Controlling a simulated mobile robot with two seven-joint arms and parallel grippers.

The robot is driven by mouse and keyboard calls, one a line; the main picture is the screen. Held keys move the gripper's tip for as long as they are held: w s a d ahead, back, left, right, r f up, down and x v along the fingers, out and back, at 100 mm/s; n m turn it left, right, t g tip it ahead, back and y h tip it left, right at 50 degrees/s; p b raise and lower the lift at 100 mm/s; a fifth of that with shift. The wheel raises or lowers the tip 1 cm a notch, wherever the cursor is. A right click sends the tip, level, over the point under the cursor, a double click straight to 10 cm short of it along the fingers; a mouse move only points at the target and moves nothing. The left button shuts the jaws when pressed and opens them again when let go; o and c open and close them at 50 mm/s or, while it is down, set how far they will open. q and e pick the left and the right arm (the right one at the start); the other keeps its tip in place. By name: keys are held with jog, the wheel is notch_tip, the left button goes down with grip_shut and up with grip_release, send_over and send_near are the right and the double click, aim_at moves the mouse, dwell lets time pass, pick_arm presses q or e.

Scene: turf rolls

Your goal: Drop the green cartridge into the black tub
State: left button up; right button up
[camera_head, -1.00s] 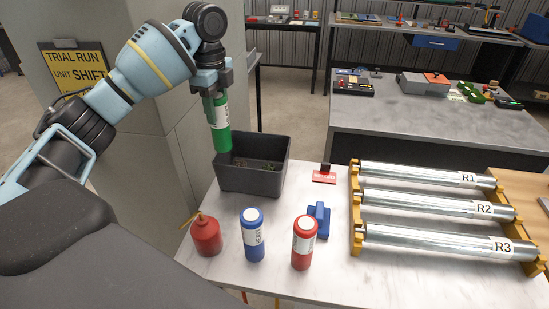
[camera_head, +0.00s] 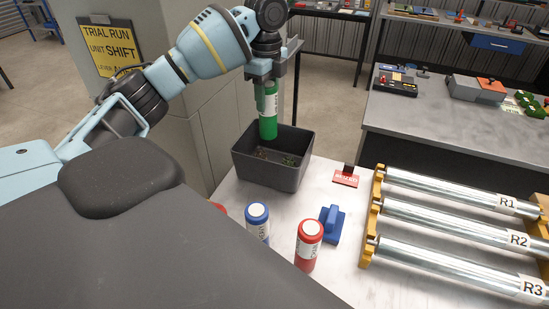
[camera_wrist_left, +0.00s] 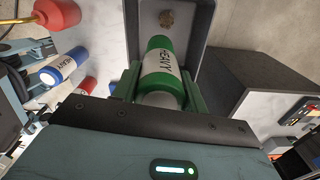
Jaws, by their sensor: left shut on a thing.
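The green cartridge (camera_head: 268,122) is upright in my left gripper (camera_head: 266,88), which is shut on its upper part. Its lower end overlaps the far part of the black tub (camera_head: 262,173) in the head view, and its height above the tub floor is hard to judge. In the left wrist view, the cartridge (camera_wrist_left: 160,68) shows a white label reading HEAVY between the fingers (camera_wrist_left: 162,88), with the tub (camera_wrist_left: 203,45) beyond it. The tub stands on the table's far left corner with small brown and green bits inside. My right gripper is out of view.
A blue cartridge (camera_head: 257,217) and a red cartridge (camera_head: 308,246) stand in front of the tub. A blue block (camera_head: 330,226), a small red sign (camera_head: 345,177) and a rack of metal rollers (camera_head: 455,215) lie to the right.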

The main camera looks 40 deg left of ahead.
aim_at(267, 85)
pick_arm(q)
jog(key=shift+f, duration=2.05)
jog(key=o, duration=1.3)
jog(key=shift+o, duration=0.2)
jog(key=shift+r, duration=3.9)
jog(key=shift+s+f, duration=0.1)
